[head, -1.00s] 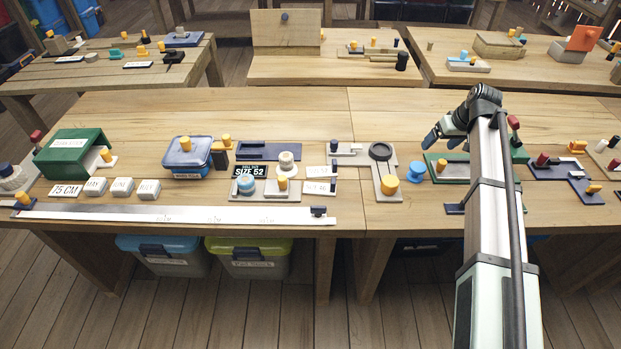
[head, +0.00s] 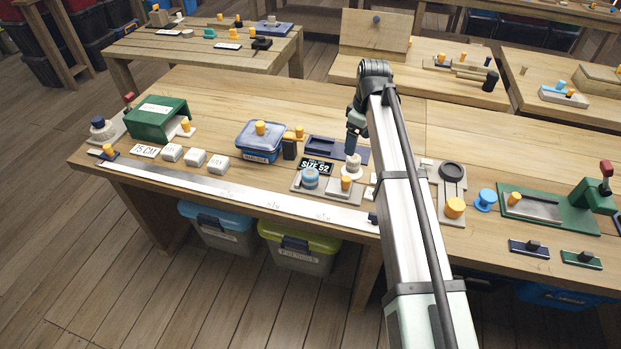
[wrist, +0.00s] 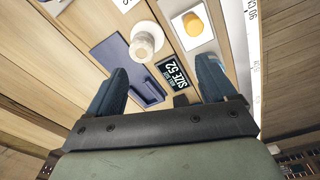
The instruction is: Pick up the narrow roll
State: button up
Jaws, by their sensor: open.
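Several roll-like pieces are in view, and I cannot tell for sure which is the narrow roll. A cream-white roll (head: 353,167) stands by the dark blue tray (head: 322,147); it also shows in the wrist view (wrist: 146,42). A blue-and-white roll (head: 310,179) stands on a grey base by the "SIZE 52" sign (head: 316,166). A blue spool (head: 486,200) stands farther right. My gripper (head: 354,147) is above the cream-white roll in the head view. In the wrist view my gripper (wrist: 162,78) is open and empty, with that roll ahead of its fingertips.
A blue lidded box (head: 259,142), a green box (head: 157,119) and white labelled blocks (head: 195,157) stand to the left. A long metal ruler (head: 235,195) runs along the front edge. A yellow-knobbed plate (head: 345,187) is close to the rolls. The table's back strip is clear.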

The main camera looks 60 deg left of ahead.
aim_at(310, 172)
jog(key=s+a+r+n, duration=0.1)
jog(key=s+a+n, duration=0.35)
jog(key=s, duration=0.75)
jog(key=shift+m+h, duration=0.4)
jog(key=shift+m, duration=0.05)
jog(key=f, duration=0.8)
jog(key=shift+s+a+f, duration=0.15)
jog(key=shift+s+a, duration=0.1)
jog(key=shift+a, duration=0.05)
jog(key=shift+s+d+f, duration=0.1)
jog(key=shift+f, duration=1.25)
jog(key=shift+s+d+f, duration=0.1)
jog(key=shift+f, duration=1.2)
jog(key=c, duration=1.2)
